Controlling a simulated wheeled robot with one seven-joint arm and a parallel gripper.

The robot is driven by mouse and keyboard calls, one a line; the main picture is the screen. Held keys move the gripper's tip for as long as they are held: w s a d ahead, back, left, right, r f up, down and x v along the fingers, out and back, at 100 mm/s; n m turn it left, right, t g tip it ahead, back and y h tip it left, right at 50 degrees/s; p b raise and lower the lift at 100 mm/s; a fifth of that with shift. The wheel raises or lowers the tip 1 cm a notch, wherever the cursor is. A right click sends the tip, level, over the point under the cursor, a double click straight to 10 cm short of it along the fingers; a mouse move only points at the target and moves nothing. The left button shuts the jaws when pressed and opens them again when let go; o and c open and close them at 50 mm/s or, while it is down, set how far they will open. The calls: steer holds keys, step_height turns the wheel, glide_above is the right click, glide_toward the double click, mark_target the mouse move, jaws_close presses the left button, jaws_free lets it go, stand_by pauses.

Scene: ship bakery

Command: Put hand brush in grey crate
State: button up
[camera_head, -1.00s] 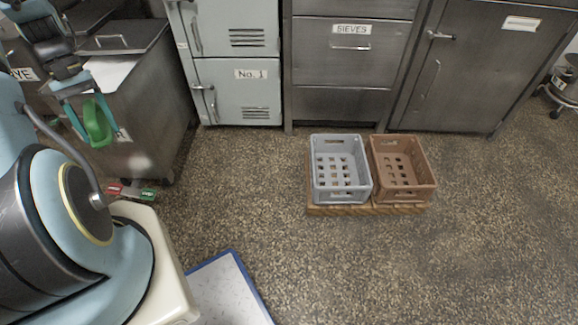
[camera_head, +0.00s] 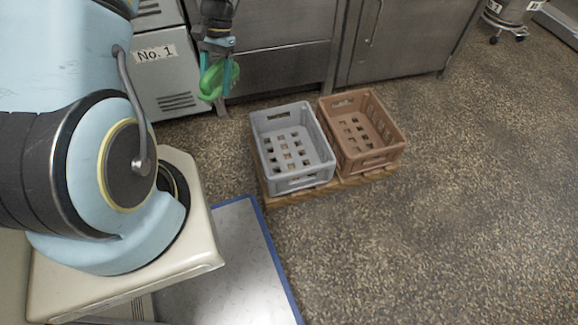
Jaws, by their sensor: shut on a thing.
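My gripper (camera_head: 216,70) is in the upper part of the view, shut on a green thing, which I take to be the hand brush (camera_head: 210,84). The brush hangs from the fingers in the air, with its shape partly hidden by them. The grey crate (camera_head: 305,181) stands to the right of and lower than my gripper in the picture. It is an open crate with a holed floor and looks empty. The gripper and brush appear left of its far left corner, not over its opening.
A brown crate (camera_head: 372,164) stands right beside the grey one, both on a low wooden base (camera_head: 330,189). Steel cabinets (camera_head: 275,55) line the back.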

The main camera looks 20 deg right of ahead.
steer(key=s+d+f+m+t+b, duration=0.1)
steer(key=s+d+f+m+b, duration=0.3)
steer(key=f, duration=0.3)
steer(key=s+d+f+m+t+y+b, duration=0.1)
steer(key=s+d+f+m+b, duration=0.2)
steer(key=d+f, duration=0.4)
steer(key=s+d+f+m+t+b, duration=0.1)
steer(key=s+d+f+m+b, duration=0.15)
steer(key=d+f+b, duration=0.35)
glide_above(282, 165)
steer(key=d, duration=0.2)
steer(key=shift+m, duration=0.25)
steer(key=f, duration=0.2)
steer(key=f+b, duration=0.1)
steer(key=f, duration=0.2)
steer(key=shift+s+a+f, duration=0.15)
steer(key=shift+s+f, duration=0.05)
steer(key=shift+f, duration=0.1)
steer(key=shift+f+b, duration=1.15)
steer(key=shift+f, duration=1.3)
steer(key=shift+f, duration=0.15)
steer(key=o, duration=1.4)
steer(key=shift+o, duration=0.2)
